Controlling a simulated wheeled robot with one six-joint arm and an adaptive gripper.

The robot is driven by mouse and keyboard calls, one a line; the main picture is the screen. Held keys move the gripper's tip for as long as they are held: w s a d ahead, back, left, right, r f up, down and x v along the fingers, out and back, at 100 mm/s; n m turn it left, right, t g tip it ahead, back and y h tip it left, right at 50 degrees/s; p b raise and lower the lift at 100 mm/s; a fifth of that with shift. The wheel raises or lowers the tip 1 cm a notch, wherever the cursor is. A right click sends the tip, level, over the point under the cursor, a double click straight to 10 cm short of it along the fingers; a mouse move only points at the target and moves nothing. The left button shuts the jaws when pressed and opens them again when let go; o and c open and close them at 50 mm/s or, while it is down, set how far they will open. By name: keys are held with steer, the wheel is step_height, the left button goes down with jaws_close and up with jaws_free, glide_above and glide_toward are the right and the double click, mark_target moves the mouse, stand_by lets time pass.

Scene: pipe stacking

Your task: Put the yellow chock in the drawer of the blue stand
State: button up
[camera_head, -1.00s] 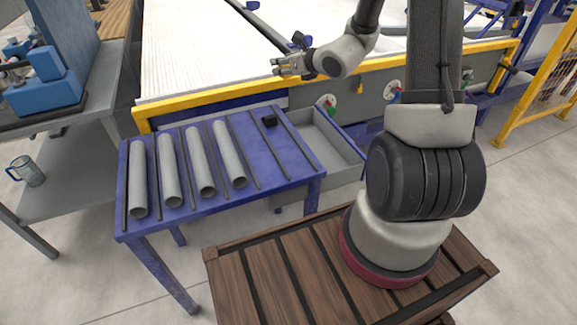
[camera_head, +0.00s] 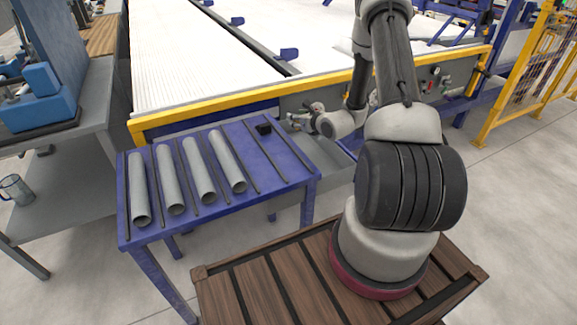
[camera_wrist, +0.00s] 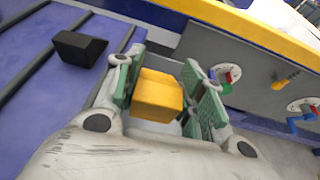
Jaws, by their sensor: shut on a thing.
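The yellow chock (camera_wrist: 158,95) sits between the green pads of my gripper (camera_wrist: 165,92) in the wrist view, and the jaws are shut on it. In the head view my gripper (camera_head: 296,118) is low beside the back right corner of the blue stand (camera_head: 270,160). The grey drawer (camera_head: 338,158) stands open at the stand's right side. My arm hides much of the drawer, and the chock cannot be made out in the head view.
A black block (camera_head: 263,129) lies on the stand near the gripper; it also shows in the wrist view (camera_wrist: 79,48). Several grey pipes (camera_head: 200,172) lie on the stand's left part. A yellow-edged conveyor (camera_head: 200,122) with knobs on its side runs behind.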

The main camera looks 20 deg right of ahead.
glide_above(303, 149)
steer(key=s+a, duration=0.2)
steer(key=s, duration=0.2)
steer(key=shift+m+h, duration=0.3)
steer(key=shift+h, duration=0.1)
step_height(303, 149, down, 10)
steer(key=shift+f, duration=0.15)
step_height(303, 149, down, 5)
steer(key=shift+f, duration=0.1)
steer(key=shift+s+f, duration=0.1)
steer(key=shift+f, duration=0.05)
